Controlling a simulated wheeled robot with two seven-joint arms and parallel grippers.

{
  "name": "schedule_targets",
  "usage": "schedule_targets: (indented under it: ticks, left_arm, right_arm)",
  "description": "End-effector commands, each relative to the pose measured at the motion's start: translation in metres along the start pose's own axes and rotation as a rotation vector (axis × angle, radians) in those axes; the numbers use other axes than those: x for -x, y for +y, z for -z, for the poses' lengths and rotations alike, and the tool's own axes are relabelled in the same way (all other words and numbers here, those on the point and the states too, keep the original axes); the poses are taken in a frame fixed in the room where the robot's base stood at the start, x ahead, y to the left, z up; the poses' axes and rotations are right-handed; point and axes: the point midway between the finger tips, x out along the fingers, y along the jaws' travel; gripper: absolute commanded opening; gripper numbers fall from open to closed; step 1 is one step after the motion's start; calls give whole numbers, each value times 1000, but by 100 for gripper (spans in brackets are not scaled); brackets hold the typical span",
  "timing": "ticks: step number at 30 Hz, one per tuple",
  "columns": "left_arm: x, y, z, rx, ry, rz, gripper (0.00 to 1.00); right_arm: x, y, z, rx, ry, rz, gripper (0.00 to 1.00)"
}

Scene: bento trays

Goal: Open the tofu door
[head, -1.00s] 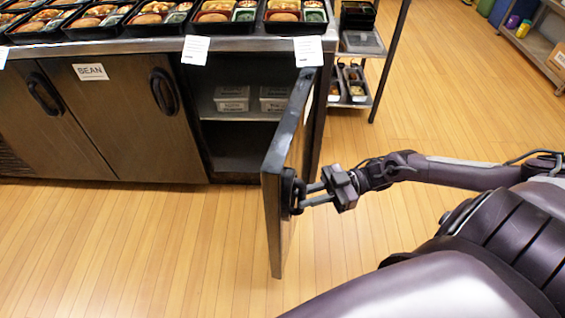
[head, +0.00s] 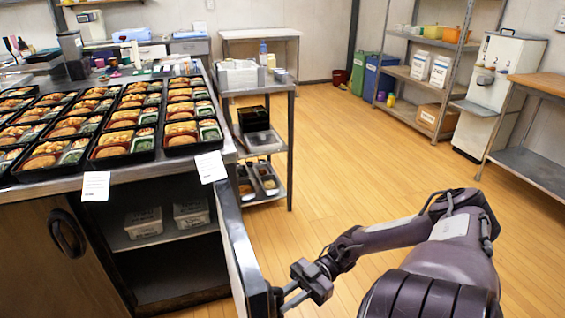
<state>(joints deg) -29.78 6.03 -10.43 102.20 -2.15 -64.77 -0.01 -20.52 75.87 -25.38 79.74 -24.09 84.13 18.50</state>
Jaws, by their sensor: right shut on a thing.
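The tofu door (head: 241,262) stands swung out from the counter cabinet (head: 152,290), and the compartment behind it is open to view. Its lower part is cut off by the bottom of the picture. My right gripper (head: 287,297) is at the door's outer face by its free edge, shut on the door handle, which is mostly hidden now. White containers (head: 144,222) sit on the shelf inside. My left gripper is not in view.
Bento trays (head: 124,142) fill the counter top. A closed door with a dark handle (head: 67,232) is left of the opening. The wooden floor to the right is clear.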

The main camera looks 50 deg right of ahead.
Motion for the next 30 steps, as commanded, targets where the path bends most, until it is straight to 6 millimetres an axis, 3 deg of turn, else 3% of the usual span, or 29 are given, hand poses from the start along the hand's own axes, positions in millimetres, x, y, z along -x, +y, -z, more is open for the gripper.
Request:
schedule_targets:
  ticks: [5,6,11,21,23,30]
  left_arm:
    - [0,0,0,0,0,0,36]
    - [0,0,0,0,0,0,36]
    - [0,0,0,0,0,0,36]
    - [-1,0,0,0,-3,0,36]
    - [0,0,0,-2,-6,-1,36]
    - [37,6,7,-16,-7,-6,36]
  right_arm:
    - [2,6,2,16,-8,-6,0]
    - [2,6,2,16,-8,-6,20]
    - [1,4,2,13,-6,-4,40]
    - [5,3,0,8,-5,-3,40]
    - [12,3,0,8,-5,-2,40]
    - [55,4,-1,10,-8,-3,40]
